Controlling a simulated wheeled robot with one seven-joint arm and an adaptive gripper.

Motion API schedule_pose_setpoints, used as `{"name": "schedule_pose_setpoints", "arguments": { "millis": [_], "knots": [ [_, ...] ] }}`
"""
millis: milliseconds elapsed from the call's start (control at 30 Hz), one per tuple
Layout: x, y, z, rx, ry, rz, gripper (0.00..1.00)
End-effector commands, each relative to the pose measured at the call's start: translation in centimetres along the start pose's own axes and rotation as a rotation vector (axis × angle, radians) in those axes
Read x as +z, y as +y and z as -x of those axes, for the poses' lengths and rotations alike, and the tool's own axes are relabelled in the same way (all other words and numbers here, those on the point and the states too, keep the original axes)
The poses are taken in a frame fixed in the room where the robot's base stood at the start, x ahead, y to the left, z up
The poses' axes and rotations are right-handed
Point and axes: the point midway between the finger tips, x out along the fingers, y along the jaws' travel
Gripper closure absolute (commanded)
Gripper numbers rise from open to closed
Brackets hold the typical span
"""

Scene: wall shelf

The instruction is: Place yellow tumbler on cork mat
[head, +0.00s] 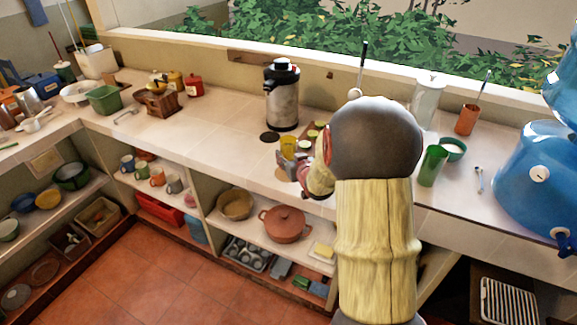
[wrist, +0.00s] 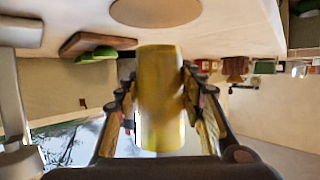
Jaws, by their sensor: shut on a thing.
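The yellow tumbler (head: 288,146) is between the fingers of my gripper (head: 296,163) over the counter. In the wrist view, which is upside down, the yellow tumbler (wrist: 160,75) fills the space between the two fingers, and my gripper (wrist: 158,100) is shut on it. The round tan cork mat (wrist: 155,12) lies on the counter just past the tumbler's base, with a gap in the picture. In the head view, the cork mat (head: 281,174) is partly seen below the tumbler, beside my gripper. My arm hides some of the counter to the right.
A large dispenser (head: 283,95) stands behind the tumbler, with a dark round mat (head: 269,137) in front of it. A wooden board (wrist: 88,42) with green pieces is close by. A green cup (head: 432,165) stands right of my arm.

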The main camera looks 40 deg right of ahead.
Motion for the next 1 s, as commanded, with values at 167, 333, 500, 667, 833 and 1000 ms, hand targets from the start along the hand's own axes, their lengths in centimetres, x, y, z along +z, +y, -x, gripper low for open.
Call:
{"name": "schedule_pose_setpoints", "arguments": {
  "millis": [167, 333, 500, 667, 833, 1000],
  "knots": [
    [1.0, 0.2, -1.0, 0.0, 0.0, -0.001, 1.0],
    [3.0, 0.2, -1.6, 0.001, 0.001, 0.0, 1.0],
    [3.1, 0.2, -1.7, 0.001, 0.003, 0.001, 1.0],
    [3.1, 0.2, -1.7, 0.001, 0.003, 0.001, 1.0],
    [3.5, 0.2, -1.7, 0.001, 0.0, 0.0, 0.58],
    [3.5, 0.2, -1.7, 0.001, 0.0, 0.0, 0.49]
  ]
}}
